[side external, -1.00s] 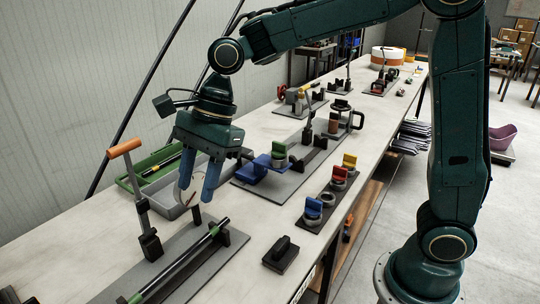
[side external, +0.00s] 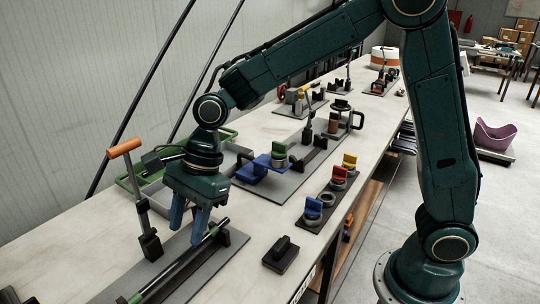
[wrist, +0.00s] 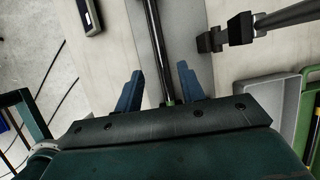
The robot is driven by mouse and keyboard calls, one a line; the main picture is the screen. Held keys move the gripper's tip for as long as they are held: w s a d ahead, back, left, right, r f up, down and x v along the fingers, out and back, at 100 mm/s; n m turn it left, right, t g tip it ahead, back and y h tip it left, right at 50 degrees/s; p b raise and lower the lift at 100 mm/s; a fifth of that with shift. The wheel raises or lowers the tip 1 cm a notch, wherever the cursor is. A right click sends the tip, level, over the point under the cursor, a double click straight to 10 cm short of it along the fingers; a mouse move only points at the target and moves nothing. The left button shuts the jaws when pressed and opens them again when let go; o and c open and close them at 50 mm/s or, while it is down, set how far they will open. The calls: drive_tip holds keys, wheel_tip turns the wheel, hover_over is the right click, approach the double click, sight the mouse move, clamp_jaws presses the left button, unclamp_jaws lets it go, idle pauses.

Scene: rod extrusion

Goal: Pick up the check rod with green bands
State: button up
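The check rod (side external: 172,273) is dark, with green bands near its ends. It lies in dark supports on a grey plate (side external: 218,262). My gripper (side external: 188,234) is open and empty, pointing down just over the far part of the rod in the side view. In the wrist view the rod (wrist: 156,45) runs down the picture between the two blue fingers (wrist: 160,88), with a green band near the palm. The fingers stand apart from it on both sides. How far the fingertips are above the rod cannot be told.
A lever with an orange handle (side external: 125,148) stands close left of my gripper. A grey tray (side external: 160,196) and a green tray (side external: 131,184) lie behind. A black block (side external: 281,253) sits right of the plate. A fixture with coloured knobs (side external: 328,200) is farther right.

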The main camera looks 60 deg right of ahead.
sight(180, 258)
drive_tip(key=shift+a+f, duration=0.15)
drive_tip(key=shift+f, duration=0.15)
drive_tip(key=shift+x, duration=2.45)
drive_tip(key=shift+c, duration=0.5)
clamp_jaws()
